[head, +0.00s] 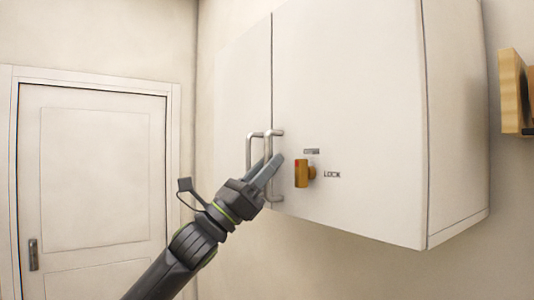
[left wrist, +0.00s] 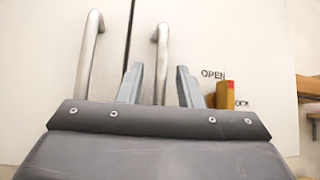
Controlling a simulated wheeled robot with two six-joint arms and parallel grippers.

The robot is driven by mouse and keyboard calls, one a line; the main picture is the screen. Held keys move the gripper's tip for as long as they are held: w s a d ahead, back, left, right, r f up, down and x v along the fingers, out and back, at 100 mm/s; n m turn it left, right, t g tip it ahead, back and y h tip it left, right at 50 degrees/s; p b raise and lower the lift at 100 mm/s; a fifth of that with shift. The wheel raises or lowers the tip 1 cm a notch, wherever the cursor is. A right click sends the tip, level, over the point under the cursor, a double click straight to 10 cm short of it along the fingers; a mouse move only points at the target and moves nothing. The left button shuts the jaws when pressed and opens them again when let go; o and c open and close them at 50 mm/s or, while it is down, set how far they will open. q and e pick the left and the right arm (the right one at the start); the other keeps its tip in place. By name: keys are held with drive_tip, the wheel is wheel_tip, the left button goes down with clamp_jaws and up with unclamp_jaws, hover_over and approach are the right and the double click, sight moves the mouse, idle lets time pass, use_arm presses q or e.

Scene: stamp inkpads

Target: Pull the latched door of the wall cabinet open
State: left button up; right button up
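The white wall cabinet (head: 350,90) has two doors, and both look shut. The right door carries a bar handle (head: 275,135), beside the left door's handle (head: 252,150). An orange latch knob (head: 303,173) sits right of the handles, between "OPEN" above and "LOCK" to its right. It stands upright with its red mark up, toward "OPEN" in the left wrist view (left wrist: 226,94). My left gripper (head: 269,168) is open at the right door's handle. In the left wrist view the handle (left wrist: 162,60) shows between the spread fingers; contact is unclear. My right gripper is out of view.
A white room door (head: 100,180) with a dark handle stands at the left. A wooden object (head: 512,92) is on the wall at the far right. The space below the cabinet looks clear.

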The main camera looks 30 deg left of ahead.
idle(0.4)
use_arm(q)
drive_tip(key=shift+r, duration=0.1)
clamp_jaws()
